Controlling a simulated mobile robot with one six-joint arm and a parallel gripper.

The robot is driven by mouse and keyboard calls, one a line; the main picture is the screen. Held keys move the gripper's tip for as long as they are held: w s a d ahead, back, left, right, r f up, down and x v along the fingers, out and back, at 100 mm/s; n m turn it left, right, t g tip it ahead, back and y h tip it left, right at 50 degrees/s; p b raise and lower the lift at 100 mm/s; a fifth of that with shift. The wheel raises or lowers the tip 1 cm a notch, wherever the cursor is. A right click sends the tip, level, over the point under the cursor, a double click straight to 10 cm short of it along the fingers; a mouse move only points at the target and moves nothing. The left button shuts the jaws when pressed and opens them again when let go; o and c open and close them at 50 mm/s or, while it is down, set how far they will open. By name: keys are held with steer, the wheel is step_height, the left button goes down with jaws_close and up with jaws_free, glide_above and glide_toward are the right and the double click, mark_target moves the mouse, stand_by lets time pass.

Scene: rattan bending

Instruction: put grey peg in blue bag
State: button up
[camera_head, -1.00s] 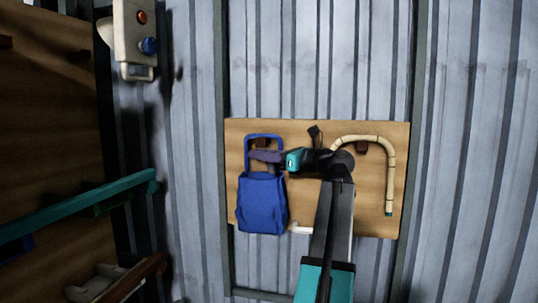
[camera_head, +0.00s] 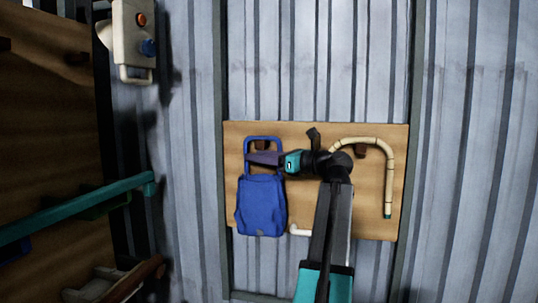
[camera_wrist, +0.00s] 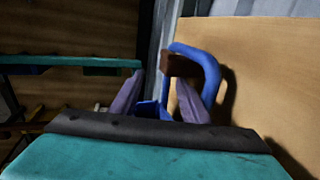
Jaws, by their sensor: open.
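The blue bag (camera_head: 261,205) hangs by its handle loop from a brown peg on the wooden board. My gripper (camera_head: 252,158) is at the loop's height, above the bag's body, pointing left. In the wrist view my gripper (camera_wrist: 157,98) has its two purple-grey fingers apart with nothing held between them. Part of the bag (camera_wrist: 150,108) shows low between the fingers, and its blue handle (camera_wrist: 211,75) rises beside the right finger. I cannot make out a grey peg in either view, and the inside of the bag is hidden.
The wooden board (camera_head: 300,220) is fixed to a corrugated metal wall. A cream bent cane (camera_head: 389,180) hangs at its right on a brown peg (camera_head: 360,150). A teal rail (camera_head: 80,207) is at the left. A control box (camera_head: 135,35) is at the upper left.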

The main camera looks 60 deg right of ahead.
steer(key=s+b, duration=0.3)
steer(key=s, duration=1.1)
steer(key=shift+d, duration=0.15)
stand_by(1.0)
